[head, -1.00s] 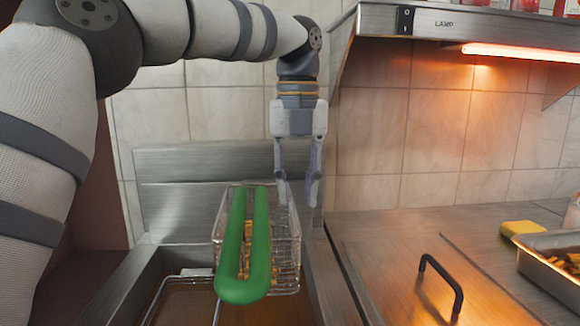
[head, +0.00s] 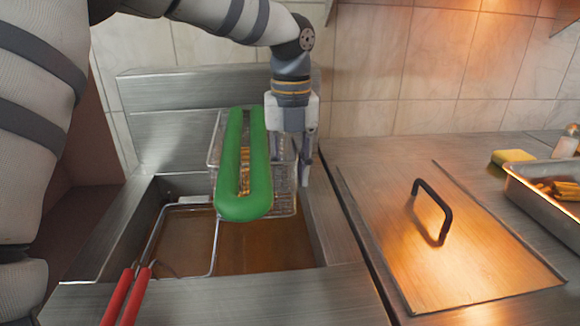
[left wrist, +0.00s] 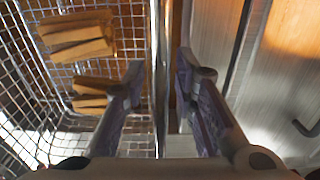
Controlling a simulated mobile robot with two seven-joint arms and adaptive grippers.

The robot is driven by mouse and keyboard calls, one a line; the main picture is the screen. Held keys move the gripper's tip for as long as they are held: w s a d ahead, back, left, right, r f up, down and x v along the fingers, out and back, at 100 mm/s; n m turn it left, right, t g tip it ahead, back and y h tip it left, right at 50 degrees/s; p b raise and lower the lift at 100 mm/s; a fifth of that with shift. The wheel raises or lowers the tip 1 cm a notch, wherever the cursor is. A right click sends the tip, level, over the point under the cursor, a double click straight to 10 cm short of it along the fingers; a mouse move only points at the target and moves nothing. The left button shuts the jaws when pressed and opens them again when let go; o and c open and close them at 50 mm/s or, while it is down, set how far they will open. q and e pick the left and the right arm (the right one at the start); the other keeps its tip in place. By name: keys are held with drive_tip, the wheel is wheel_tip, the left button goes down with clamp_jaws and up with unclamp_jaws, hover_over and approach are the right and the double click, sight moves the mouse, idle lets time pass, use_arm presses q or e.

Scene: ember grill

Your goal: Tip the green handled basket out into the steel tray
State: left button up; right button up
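The wire basket with the U-shaped green handle (head: 243,210) sits at the back of the fryer, over the oil. Golden-brown pieces (left wrist: 77,38) lie inside its mesh in the left wrist view. My left gripper (head: 304,172) points down at the basket's right side. In the left wrist view its fingers (left wrist: 159,72) are apart, one on each side of the basket's rim bar (left wrist: 160,110), with gaps showing. The steel tray (head: 548,217) stands on the counter at the far right, partly cut off, with fried pieces in it. My right gripper is not in view.
A second wire frame with red handles (head: 128,297) lies in the fryer's left part. A metal lid with a black handle (head: 432,205) lies on the counter between fryer and tray. A yellow sponge (head: 513,156) is behind the tray. The wall rises close behind the basket.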

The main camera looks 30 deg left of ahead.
use_arm(q)
drive_tip(key=shift+c, duration=0.2)
clamp_jaws()
drive_tip(key=shift+o, duration=0.5)
unclamp_jaws()
wheel_tip(320, 180, up, 12)
drive_tip(key=shift+r, duration=0.1)
